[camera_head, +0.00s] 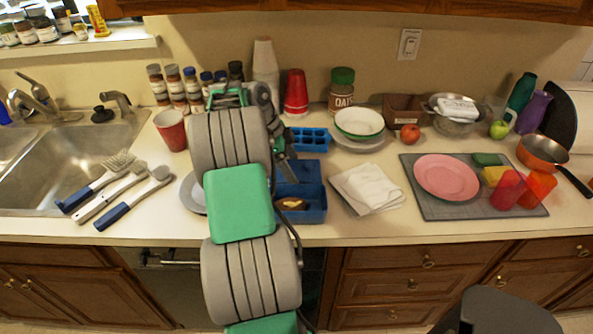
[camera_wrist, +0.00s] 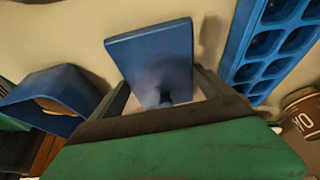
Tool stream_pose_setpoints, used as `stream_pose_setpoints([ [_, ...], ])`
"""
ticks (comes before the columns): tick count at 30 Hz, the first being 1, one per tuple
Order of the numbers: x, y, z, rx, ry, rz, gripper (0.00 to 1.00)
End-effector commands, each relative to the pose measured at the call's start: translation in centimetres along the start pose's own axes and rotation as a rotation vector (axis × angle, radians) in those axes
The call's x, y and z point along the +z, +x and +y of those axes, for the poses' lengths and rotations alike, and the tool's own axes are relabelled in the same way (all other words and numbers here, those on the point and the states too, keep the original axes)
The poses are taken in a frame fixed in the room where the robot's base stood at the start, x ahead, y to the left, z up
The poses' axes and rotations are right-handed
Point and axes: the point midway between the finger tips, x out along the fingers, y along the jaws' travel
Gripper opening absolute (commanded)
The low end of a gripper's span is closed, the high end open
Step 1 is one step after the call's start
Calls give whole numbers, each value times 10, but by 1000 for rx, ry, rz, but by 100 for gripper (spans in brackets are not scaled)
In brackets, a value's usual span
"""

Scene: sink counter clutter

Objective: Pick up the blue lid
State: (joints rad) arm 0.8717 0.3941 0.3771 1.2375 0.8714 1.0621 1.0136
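The blue lid (camera_wrist: 150,52) is a flat rectangular slab in the middle of the wrist view, its lower part dark with shadow. It also shows in the head view (camera_head: 308,170), just behind the blue container and in front of the ice tray. My gripper (camera_wrist: 165,88) has its two dark fingers spread, one on each side of the lid's near end, with light gaps between. I see no clear grip on the lid. In the head view my arm hides most of the gripper and the lid's left side.
The blue container (camera_head: 312,214) stands in front of the lid with a brown item inside. The blue ice tray (camera_head: 312,140) lies behind it. A white cloth (camera_head: 368,188) and bowl (camera_head: 359,123) are to the right. Brushes (camera_head: 133,197) and the sink are left.

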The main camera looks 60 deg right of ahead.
Motion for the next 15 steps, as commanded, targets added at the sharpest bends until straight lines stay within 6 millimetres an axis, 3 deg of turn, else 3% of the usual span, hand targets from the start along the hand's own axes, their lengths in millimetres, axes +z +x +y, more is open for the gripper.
stream_pose_setpoints([
  [10,0,0,0,0,-1,0,53],
  [15,0,0,0,0,-1,0,52],
])
